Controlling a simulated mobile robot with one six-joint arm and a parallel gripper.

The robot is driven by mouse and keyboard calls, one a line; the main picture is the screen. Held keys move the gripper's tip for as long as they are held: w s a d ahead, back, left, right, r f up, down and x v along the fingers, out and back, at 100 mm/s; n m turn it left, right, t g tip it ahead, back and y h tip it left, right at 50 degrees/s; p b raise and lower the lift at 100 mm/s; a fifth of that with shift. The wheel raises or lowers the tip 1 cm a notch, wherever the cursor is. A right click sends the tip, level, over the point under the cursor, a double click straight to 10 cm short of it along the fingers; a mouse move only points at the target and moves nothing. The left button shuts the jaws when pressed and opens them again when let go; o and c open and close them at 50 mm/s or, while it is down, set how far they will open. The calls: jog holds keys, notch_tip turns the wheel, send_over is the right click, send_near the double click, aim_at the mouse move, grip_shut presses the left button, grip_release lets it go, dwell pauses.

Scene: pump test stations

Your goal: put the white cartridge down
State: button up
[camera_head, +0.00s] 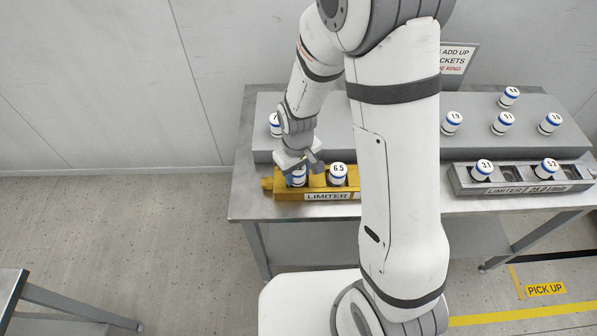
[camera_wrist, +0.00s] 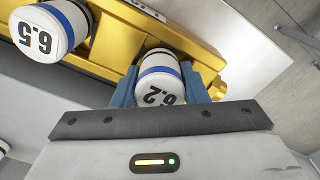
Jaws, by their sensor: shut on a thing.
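My gripper (camera_wrist: 159,92) is shut on a white cartridge (camera_wrist: 158,88) with a blue band, marked 6.2. In the head view this cartridge (camera_head: 298,178) shows below my gripper at the left end of the yellow holder (camera_head: 268,185). In the wrist view its far end is at the yellow holder (camera_wrist: 205,48); I cannot tell whether it is fully seated. Another white cartridge (camera_head: 338,173), marked 6.5, stands in the yellow holder just right of it and also shows in the wrist view (camera_wrist: 45,35). The right part of the yellow holder is hidden behind my arm.
A grey holder (camera_head: 460,180) on the right bears cartridges 3.1 (camera_head: 484,168) and 5.2 (camera_head: 546,167). Several more cartridges stand on the raised grey shelf (camera_head: 480,135) behind. A sign (camera_head: 457,60) stands at the back. The bench front edge (camera_head: 240,212) is clear at left.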

jog(key=o, duration=0.9)
jog(key=shift+s+d+f, duration=0.1)
jog(key=shift+s+f, duration=0.2)
jog(key=shift+f, duration=0.15)
jog(key=shift+o, duration=0.5)
jog(key=shift+r, duration=0.15)
jog(key=shift+r+p, duration=0.25)
jog(key=shift+p, duration=0.2)
jog(key=shift+o, duration=0.3)
notch_tip(320, 180, up, 12)
jog(key=shift+w+r, duration=0.2)
jog(key=shift+w, duration=0.1)
jog(key=s+d+r+m+t, duration=0.2)
jog(key=s+d+r+m, duration=0.4)
jog(key=s+d+r, duration=0.5)
jog(key=shift+s+d+r+t, duration=0.2)
jog(key=shift+s+d+t, duration=0.2)
jog(key=shift+s+d, duration=0.3)
